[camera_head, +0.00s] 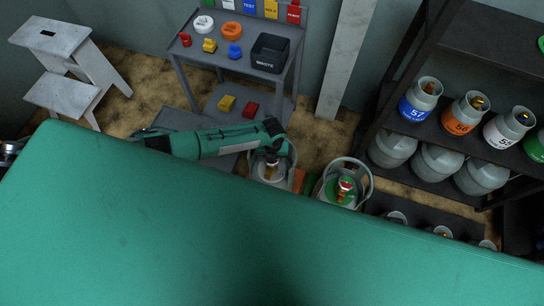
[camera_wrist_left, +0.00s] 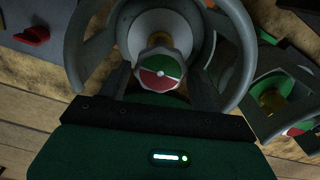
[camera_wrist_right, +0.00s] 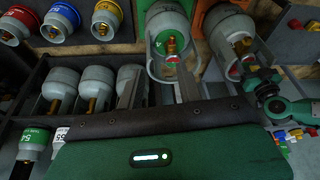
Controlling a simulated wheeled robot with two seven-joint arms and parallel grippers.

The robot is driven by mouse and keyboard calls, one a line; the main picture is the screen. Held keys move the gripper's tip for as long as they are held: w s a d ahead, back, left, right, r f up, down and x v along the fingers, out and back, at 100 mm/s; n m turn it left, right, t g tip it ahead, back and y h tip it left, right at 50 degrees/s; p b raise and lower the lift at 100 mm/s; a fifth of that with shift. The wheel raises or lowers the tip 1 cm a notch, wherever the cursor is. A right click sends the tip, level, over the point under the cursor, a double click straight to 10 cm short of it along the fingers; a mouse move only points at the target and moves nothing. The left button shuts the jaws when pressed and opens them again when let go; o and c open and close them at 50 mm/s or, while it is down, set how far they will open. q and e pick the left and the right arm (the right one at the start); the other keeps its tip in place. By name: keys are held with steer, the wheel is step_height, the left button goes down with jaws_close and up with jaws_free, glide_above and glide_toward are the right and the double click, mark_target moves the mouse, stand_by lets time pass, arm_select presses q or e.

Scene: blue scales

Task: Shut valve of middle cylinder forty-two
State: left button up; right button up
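A grey cylinder with a ring-shaped guard (camera_wrist_left: 235,50) is under my left gripper; no number is readable on it. Its round red-and-green valve knob with a white line (camera_wrist_left: 160,70) sits between the fingers of my left gripper (camera_wrist_left: 160,85), with small gaps on both sides. The same cylinder (camera_head: 262,174) is partly hidden by my left gripper (camera_head: 272,145) in the head view. A green-topped cylinder (camera_head: 329,192) with a red-and-white knob (camera_head: 345,185) stands to its right. My right gripper (camera_wrist_right: 160,88) appears open and empty; it is out of the head view.
A dark rack (camera_head: 430,130) with several numbered cylinders stands at the right, including blue 57 (camera_head: 420,100). A grey bench (camera_head: 190,55) with coloured caps and a black waste bin (camera_head: 270,52) is at the back. A step stool (camera_head: 70,60) is at the left.

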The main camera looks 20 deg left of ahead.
arm_select(q)
steer(key=shift+o, duration=1.1)
steer(key=shift+r, duration=0.2)
step_height(320, 180, up, 13)
steer(key=p, duration=0.3)
steer(key=shift+r, duration=0.2)
arm_select(e)
step_height(320, 180, down, 6)
steer(key=shift+w+f+g, duration=0.15)
steer(key=shift+w+g, duration=0.1)
steer(key=shift+g, duration=0.05)
steer(key=shift+a, duration=0.1)
